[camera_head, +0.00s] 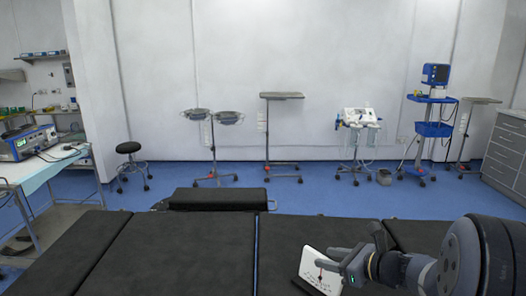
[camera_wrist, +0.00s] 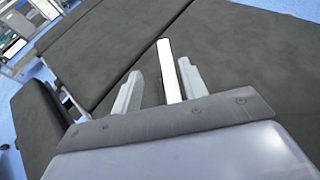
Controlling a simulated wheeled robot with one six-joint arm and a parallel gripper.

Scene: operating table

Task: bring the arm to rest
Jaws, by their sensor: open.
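My gripper (camera_head: 326,258) is at the lower right of the head view, over the black operating table (camera_head: 190,250), with the arm coming in from the right. A white flat piece (camera_head: 312,278) with small dark marks shows beside the fingers, tilted in the picture. In the wrist view, my gripper (camera_wrist: 160,68) has its two grey fingers apart. The white piece shows there edge-on as a narrow strip (camera_wrist: 167,65) between them, closer to the right finger. I cannot tell whether it touches a finger or the table.
The table's black headrest section (camera_head: 215,198) lies at its far end. A stool (camera_head: 130,160), instrument stands (camera_head: 213,140) and a blue equipment cart (camera_head: 430,125) stand along the back wall. A side desk (camera_head: 40,165) is at the left. The left table top is bare.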

